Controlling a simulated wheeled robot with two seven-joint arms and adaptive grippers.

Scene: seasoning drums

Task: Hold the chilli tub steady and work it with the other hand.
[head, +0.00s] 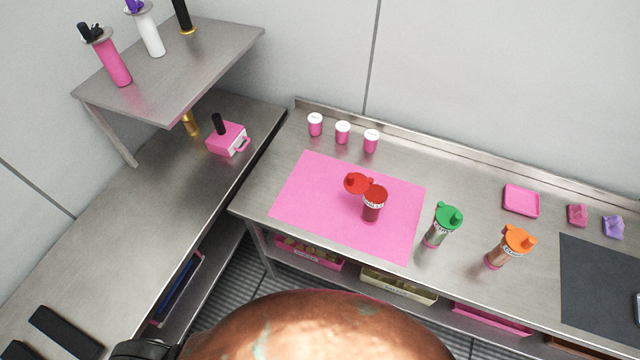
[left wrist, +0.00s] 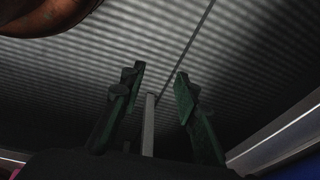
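The chilli tub (head: 373,207) stands upright on the pink mat (head: 310,205), a clear tub with red contents and a pink base. Its red lid (head: 357,183) is flipped open to the left. My left gripper (left wrist: 160,80) is open and empty in the left wrist view, its two dark fingers apart against a ridged grey surface. No gripper is near the tub in the head view. My right gripper is not in view.
A green-lidded tub (head: 442,226) and an orange-lidded tub (head: 510,247) stand right of the mat. Three small pink-and-white pots (head: 343,132) line the back. A pink tray (head: 521,200) and dark mat (head: 600,285) lie at right. Bins sit on the shelf below.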

